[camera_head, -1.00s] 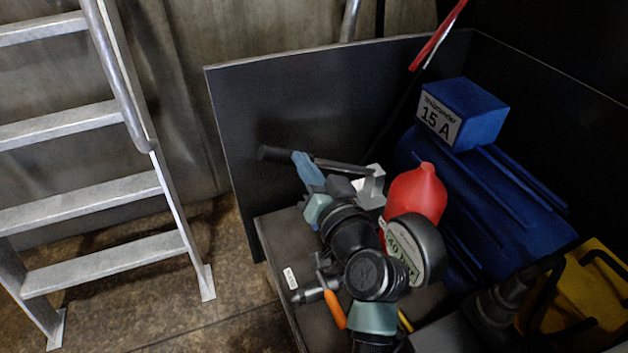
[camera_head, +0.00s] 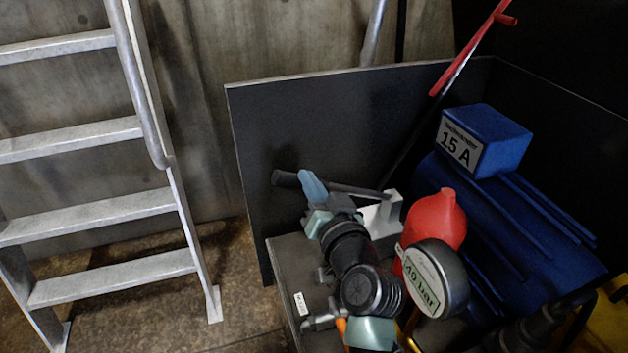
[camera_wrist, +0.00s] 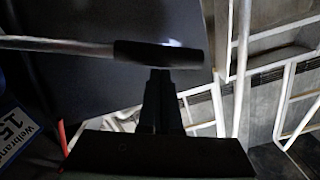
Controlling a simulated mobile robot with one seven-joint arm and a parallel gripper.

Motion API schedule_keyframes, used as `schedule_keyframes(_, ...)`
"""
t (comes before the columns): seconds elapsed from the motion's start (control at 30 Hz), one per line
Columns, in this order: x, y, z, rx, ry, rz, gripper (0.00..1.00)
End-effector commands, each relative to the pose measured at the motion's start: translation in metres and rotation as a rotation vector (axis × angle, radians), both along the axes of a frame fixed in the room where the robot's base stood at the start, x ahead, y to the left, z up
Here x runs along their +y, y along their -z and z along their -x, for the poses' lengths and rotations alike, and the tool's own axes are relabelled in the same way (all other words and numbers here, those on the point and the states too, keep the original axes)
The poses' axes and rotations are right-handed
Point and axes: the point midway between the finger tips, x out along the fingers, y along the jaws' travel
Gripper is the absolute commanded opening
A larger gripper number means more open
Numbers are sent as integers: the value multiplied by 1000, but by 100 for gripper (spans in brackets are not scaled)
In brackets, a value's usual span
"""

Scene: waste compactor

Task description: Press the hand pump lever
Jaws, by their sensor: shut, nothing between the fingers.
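The hand pump lever is a grey bar (camera_head: 352,188) with a dark grip (camera_head: 285,179) at its left end, near the dark panel. Its right end meets a light-coloured bracket (camera_head: 381,214). In the head view my gripper (camera_head: 311,183) overlaps the lever just right of the grip, with its fingers together. In the wrist view the dark grip (camera_wrist: 158,53) and bar (camera_wrist: 60,45) lie across the picture, and my shut fingers (camera_wrist: 160,80) reach up to the grip's lower edge. I cannot tell whether they touch it. Nothing is between the fingers.
A red cylinder (camera_head: 436,220) and a round 40 bar gauge (camera_head: 425,283) stand close right of my arm. Behind them is a blue motor with a 15 A box (camera_head: 487,140). A dark panel (camera_head: 310,130) stands behind the lever. A metal ladder (camera_head: 110,230) is at left.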

Motion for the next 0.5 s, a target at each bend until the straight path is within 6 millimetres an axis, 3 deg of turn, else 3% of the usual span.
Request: schedule_keyframes(0.5,29,80,9,-92,-4,299,0)
